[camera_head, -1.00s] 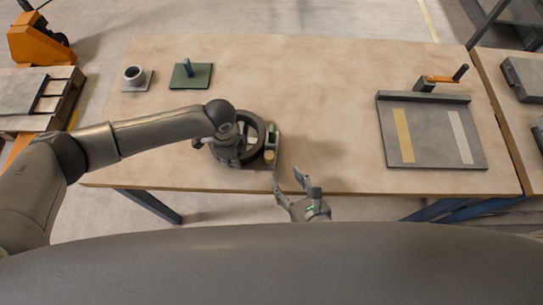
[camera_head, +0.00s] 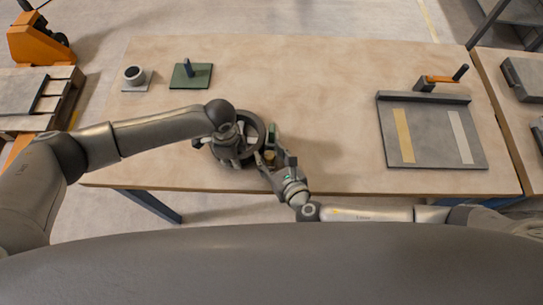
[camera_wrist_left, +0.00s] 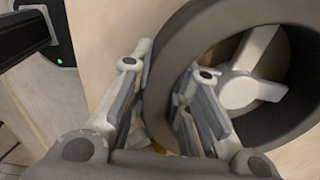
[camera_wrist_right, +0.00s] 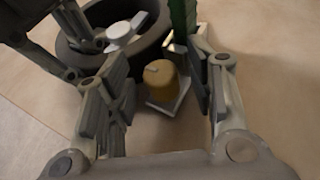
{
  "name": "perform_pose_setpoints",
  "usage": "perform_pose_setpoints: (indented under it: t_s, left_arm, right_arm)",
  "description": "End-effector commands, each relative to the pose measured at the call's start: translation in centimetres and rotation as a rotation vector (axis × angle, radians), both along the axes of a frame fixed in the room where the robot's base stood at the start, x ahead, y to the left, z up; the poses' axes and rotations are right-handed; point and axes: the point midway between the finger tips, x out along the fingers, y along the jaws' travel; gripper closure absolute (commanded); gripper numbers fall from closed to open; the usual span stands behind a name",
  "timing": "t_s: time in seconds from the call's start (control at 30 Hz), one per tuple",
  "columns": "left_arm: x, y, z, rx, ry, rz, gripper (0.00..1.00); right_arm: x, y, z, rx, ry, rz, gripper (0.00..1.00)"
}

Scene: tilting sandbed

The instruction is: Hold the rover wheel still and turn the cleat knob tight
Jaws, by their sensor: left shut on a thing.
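The dark rover wheel (camera_head: 257,123) with pale spokes stands near the table's front edge. My left gripper (camera_head: 231,160) is shut on its rim; in the left wrist view the wheel rim (camera_wrist_left: 180,45) runs between the two fingers. The cleat knob (camera_wrist_right: 160,82) is a yellow-brown cylinder on a small pale base beside the wheel. My right gripper (camera_head: 276,165) is at the wheel's right side. In the right wrist view its fingers stand open on either side of the knob, with gaps visible. The knob is mostly hidden in the head view.
A green upright part (camera_wrist_right: 183,20) stands by the wheel, close to my right gripper's finger. A grey tray (camera_head: 432,150) with two strips lies at right, a crank (camera_head: 440,80) behind it. A green plate with a peg (camera_head: 190,75) and a ring stand (camera_head: 134,77) sit back left. Mid-table is clear.

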Motion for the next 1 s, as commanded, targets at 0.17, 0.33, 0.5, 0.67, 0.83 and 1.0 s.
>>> perform_pose_setpoints:
  t_s: [0.17, 0.33, 0.5, 0.67, 0.83, 1.0]
  left_arm:
    - [0.04, -0.01, 0.04, 0.000, -0.001, 0.000, 1.00]
    - [0.04, -0.01, 0.04, 0.000, -0.001, 0.000, 1.00]
    - [0.04, 0.00, 0.03, 0.000, -0.001, 0.000, 1.00]
    - [0.03, 0.00, 0.03, 0.000, -0.001, 0.001, 1.00]
    - [0.02, -0.01, 0.03, 0.000, 0.000, 0.001, 1.00]
    - [0.01, -0.02, 0.03, 0.000, 0.000, 0.000, 1.00]
  right_arm:
    - [-0.03, -0.02, -0.01, 0.000, 0.000, 0.000, 0.72]
    - [-0.03, -0.04, 0.00, -0.001, 0.000, 0.000, 0.94]
    - [-0.08, 0.03, -0.01, 0.000, 0.000, -0.008, 0.96]
    - [-0.13, 0.24, 0.01, 0.003, 0.000, -0.052, 0.96]
    - [-0.23, 0.44, -0.04, 0.004, 0.003, -0.151, 0.96]
    - [-0.24, 0.65, -0.02, 0.005, 0.003, -0.272, 0.96]
